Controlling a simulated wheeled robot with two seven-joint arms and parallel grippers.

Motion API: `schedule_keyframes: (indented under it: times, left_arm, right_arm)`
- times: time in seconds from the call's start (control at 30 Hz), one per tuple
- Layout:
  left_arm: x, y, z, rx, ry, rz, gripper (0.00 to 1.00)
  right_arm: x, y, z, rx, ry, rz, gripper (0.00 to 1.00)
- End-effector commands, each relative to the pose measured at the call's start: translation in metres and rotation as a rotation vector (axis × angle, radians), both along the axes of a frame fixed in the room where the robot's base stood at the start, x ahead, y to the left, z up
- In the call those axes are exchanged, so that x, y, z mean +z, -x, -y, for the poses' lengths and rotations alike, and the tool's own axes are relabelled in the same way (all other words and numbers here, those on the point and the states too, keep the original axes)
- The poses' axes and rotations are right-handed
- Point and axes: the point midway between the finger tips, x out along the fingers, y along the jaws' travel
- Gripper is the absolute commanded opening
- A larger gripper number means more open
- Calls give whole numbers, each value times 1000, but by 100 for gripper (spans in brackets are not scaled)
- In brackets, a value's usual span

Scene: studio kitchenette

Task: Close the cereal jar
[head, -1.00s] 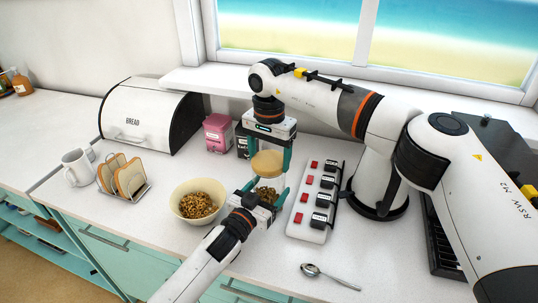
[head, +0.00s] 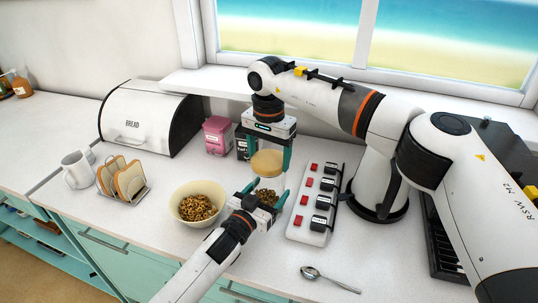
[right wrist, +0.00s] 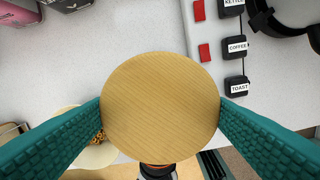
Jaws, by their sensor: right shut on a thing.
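The round wooden lid (head: 267,163) is held level between the teal fingers of my right gripper (head: 267,158), which points straight down. In the right wrist view the lid (right wrist: 160,107) fills the middle, with a finger at each side, and hides the jar below. The clear cereal jar (head: 266,195), with brown cereal inside, stands on the counter directly under the lid. I cannot tell whether the lid touches its rim. My left gripper (head: 265,198) comes in low from the front, its fingers on either side of the jar and seemingly closed on it.
A cereal bowl (head: 182,213) stands left of the jar. A power strip (head: 307,232) with labelled plugs lies close on the right. A pink box (head: 217,134) and a dark box stand behind. A toast rack, mug and bread bin are further left; a spoon (head: 328,278) lies in front.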

Motion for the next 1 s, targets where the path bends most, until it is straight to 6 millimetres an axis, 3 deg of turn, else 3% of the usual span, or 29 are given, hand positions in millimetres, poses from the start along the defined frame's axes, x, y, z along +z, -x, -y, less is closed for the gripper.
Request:
schedule_keyframes:
  times: [1.0]
  left_arm:
    - [0,0,0,0,0,0,34]
  right_arm:
    - [-9,0,0,-1,-1,-2,53]
